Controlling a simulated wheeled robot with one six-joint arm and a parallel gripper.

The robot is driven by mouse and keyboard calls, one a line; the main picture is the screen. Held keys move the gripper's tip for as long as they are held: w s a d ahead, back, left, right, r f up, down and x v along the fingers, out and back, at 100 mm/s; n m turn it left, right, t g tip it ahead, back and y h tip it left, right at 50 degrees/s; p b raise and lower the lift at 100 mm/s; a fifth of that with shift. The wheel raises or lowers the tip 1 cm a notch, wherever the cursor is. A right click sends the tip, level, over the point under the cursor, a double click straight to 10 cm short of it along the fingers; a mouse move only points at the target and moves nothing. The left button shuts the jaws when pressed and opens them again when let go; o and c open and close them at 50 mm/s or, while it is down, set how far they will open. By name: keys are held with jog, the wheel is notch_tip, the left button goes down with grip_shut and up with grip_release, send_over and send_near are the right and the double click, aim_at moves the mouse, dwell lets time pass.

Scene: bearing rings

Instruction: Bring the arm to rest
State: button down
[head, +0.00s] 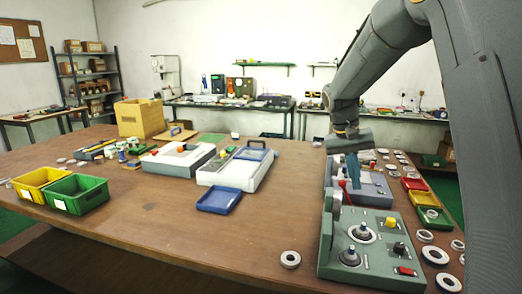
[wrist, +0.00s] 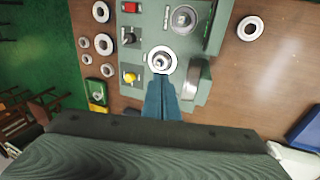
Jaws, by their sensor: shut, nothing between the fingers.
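My gripper (head: 353,165) hangs from my arm on the right of the head view, above the machines at the table's right side. In the wrist view its blue fingers (wrist: 161,84) are together with nothing between them. Their tips appear close to a white ring on a spindle (wrist: 162,61) of the green-grey machine (wrist: 152,20). I cannot tell the height between them. In the head view the same machine (head: 375,283) stands at the front right, with two spindles, a yellow knob (head: 398,248) and a red button (head: 405,271).
Loose rings lie on the table, one (head: 290,259) left of the machine and several to its right. A red tray (head: 414,184) and a yellow tray (head: 424,198) lie at right. A blue tray (head: 219,200) is mid-table. Yellow (head: 38,186) and green (head: 76,196) bins stand left.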

jog(key=s+a+f+n+y, duration=0.1)
jog(key=s+f, duration=0.3)
jog(key=s, duration=0.5)
jog(key=s+a+f+n+y, duration=0.1)
jog(key=s+a+f, duration=0.3)
jog(key=s, duration=0.4)
jog(key=s+a+f+n+t+y, duration=0.1)
jog(key=s+a+f, duration=0.2)
jog(key=s, duration=0.6)
jog(key=shift+s+f+n, duration=0.3)
jog(key=shift+s+f, duration=0.05)
jog(key=shift+f, duration=0.1)
jog(key=shift+a, duration=0.2)
